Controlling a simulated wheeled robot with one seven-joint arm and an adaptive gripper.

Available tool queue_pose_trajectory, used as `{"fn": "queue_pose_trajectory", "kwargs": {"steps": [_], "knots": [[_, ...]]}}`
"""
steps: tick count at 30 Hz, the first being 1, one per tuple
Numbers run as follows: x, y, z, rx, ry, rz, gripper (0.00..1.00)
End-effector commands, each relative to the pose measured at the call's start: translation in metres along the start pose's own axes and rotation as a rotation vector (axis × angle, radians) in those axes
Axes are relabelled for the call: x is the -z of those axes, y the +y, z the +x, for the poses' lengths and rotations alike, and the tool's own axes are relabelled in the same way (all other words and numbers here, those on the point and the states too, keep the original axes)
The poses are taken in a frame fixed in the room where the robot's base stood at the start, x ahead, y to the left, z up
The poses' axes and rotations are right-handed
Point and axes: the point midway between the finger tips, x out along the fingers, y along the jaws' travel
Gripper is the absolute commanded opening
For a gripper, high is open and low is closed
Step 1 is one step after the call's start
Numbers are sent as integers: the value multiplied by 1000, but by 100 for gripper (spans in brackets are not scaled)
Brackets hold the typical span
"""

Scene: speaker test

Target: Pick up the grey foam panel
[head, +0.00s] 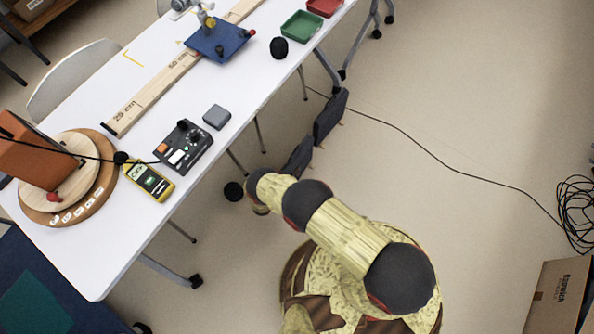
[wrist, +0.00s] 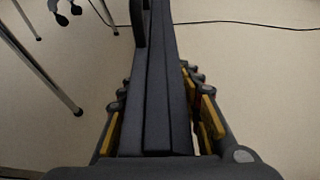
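A small grey slab (head: 217,116), which looks like the grey foam panel, lies flat on the white table to the right of a dark control box. My gripper (head: 331,115) is dark with yellow parts. In the head view it hangs past the table's right side, over the floor, well apart from the slab. The wrist view shows my gripper (wrist: 158,80) from behind, with yellow parts on both sides and long dark strips running up the middle. I cannot tell whether these strips are fingers or something held. The slab is out of the wrist view.
The white table (head: 95,262) also holds a turntable with an orange box (head: 38,160), a yellow meter (head: 149,181), the control box (head: 183,146), a wooden rule (head: 150,92), a blue stand (head: 218,40) and a green tray (head: 300,26). A cable (head: 440,165) crosses the open floor.

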Motion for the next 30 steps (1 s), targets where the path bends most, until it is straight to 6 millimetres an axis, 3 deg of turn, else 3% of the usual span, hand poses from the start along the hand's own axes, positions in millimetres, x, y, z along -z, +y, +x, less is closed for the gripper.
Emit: {"fn": "queue_pose_trajectory", "kwargs": {"steps": [17, 30], "knots": [[0, 0, 0, 0, 0, 0, 0], [0, 0, 0, 0, 0, 0, 0]]}}
